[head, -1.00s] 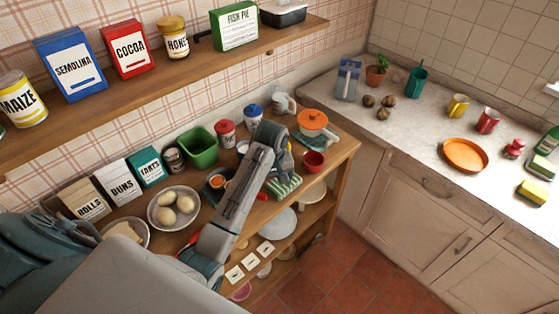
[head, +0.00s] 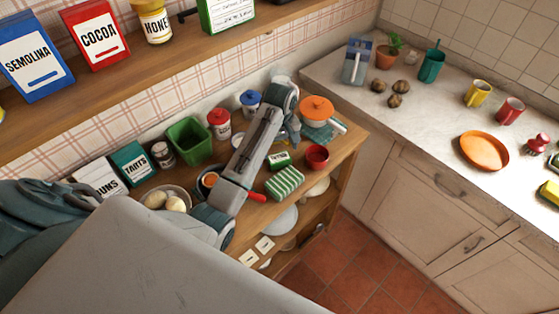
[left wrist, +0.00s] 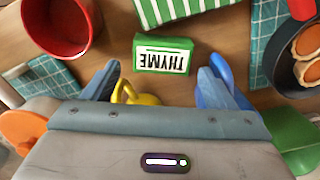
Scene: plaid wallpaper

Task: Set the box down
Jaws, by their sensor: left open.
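The small green box labelled THYME (head: 279,160) rests on the wooden worktop beside a green-and-white striped cloth (head: 285,182). In the left wrist view the box (left wrist: 163,54) lies just beyond the fingertips, with its label upside down. My left gripper (left wrist: 160,78) is open, and the box is clear of both fingers. In the head view my left forearm reaches over the worktop and its wrist hides much of the gripper. My right gripper is not in view.
A red bowl (head: 317,157), an orange-lidded pot (head: 316,110) and a green bin (head: 189,140) stand nearby. A pan of round, browned food (left wrist: 300,62) and a yellow mug (left wrist: 135,96) show close to the gripper. A stone counter (head: 425,105) is at right.

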